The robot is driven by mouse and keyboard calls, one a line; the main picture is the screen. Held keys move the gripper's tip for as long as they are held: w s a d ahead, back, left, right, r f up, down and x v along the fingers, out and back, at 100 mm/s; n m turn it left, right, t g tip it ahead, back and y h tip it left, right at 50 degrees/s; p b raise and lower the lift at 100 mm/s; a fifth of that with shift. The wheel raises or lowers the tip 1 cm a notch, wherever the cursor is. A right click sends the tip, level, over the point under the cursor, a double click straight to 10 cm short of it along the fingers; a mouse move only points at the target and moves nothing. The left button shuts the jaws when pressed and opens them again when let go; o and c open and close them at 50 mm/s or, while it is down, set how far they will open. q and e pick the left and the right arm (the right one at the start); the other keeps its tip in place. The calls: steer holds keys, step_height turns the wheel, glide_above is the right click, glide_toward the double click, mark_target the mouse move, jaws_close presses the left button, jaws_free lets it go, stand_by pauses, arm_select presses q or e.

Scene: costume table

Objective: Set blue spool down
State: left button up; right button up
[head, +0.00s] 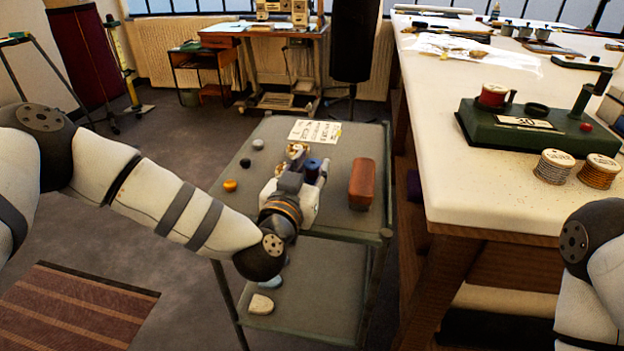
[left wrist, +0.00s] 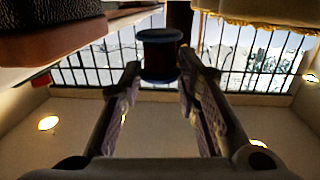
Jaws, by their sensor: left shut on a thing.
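My left gripper (head: 318,177) is over the top shelf of the grey-green trolley (head: 342,147), with its fingers closed around the blue spool (head: 312,166). In the left wrist view the spool (left wrist: 160,55) sits between the two fingertips, with dark thread between blue rims. I cannot tell whether its base touches the shelf, as the gripper hides that spot. My right gripper is out of frame; only part of my right arm shows at the right edge.
A red-brown case (head: 362,184) stands right of the gripper on the trolley. A paper card (head: 315,131) lies behind. An orange item (head: 230,185) and dark round items (head: 245,163) lie left. The white worktable (head: 480,190) with a green spool stand (head: 525,125) is at right.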

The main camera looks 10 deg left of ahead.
mark_target(311, 182)
arm_select(q)
step_height(311, 182, down, 3)
steer(key=shift+s+f, duration=0.1)
steer(key=shift+r, duration=0.2)
steer(key=shift+f, duration=0.15)
steer(key=o, duration=0.8)
steer(key=shift+o, duration=0.2)
